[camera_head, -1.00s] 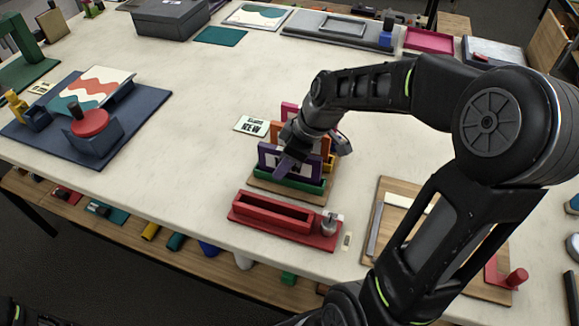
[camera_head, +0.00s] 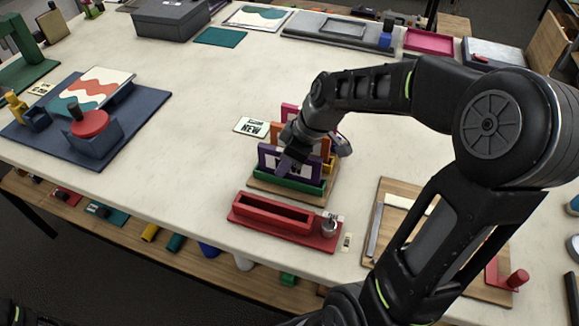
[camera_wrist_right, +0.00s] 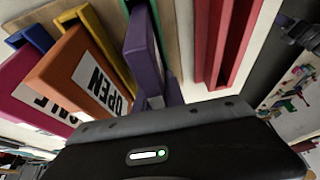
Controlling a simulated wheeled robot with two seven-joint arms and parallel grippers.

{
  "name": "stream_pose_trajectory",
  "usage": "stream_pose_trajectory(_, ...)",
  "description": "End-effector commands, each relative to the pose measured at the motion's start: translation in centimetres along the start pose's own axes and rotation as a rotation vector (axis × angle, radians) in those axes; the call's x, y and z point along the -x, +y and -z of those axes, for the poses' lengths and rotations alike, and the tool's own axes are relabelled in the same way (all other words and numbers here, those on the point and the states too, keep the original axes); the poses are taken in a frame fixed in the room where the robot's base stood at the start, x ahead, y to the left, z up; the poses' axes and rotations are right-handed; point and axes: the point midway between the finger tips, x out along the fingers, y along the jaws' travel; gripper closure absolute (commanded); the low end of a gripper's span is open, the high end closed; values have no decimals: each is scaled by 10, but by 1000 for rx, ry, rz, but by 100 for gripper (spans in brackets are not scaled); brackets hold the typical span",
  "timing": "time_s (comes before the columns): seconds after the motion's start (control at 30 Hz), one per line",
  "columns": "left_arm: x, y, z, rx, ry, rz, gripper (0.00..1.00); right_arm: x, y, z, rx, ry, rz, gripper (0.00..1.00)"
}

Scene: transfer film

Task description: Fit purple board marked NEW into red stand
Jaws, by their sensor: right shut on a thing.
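The purple board (camera_head: 269,160) stands upright in the green slot (camera_head: 290,186) of a wooden-based rack; it also shows in the wrist view (camera_wrist_right: 143,52). My right gripper (camera_head: 287,163) is shut on the purple board from above, and its fingers cover part of the board's face. The marking on the board is not readable. The red stand (camera_head: 240,206), a long block with an empty slot, lies in front of the rack near the table's front edge. It shows at the upper right of the wrist view (camera_wrist_right: 209,45).
An orange board (camera_wrist_right: 85,72) marked OPEN and a magenta board (camera_wrist_right: 28,90) stand behind the purple one. A white card (camera_head: 252,127) reading NEW lies left of the rack. A wooden tray (camera_head: 383,215) is to the right.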

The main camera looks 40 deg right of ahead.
Motion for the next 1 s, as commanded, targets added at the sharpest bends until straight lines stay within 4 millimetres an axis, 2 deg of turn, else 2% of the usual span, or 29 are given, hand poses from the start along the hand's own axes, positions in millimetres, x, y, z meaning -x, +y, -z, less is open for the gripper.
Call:
stream_pose_trajectory(0.47,0,0,0,0,0,0,61,0,0,0,0,0,0,100)
stream_pose_trajectory(0.67,12,4,0,0,0,0,61,9,0,4,0,0,0,100)
stream_pose_trajectory(0.7,6,2,0,0,1,0,61,11,1,6,2,3,-3,100)
stream_pose_trajectory(1.0,-1,0,1,-2,2,-3,61,66,1,29,2,4,-5,100)
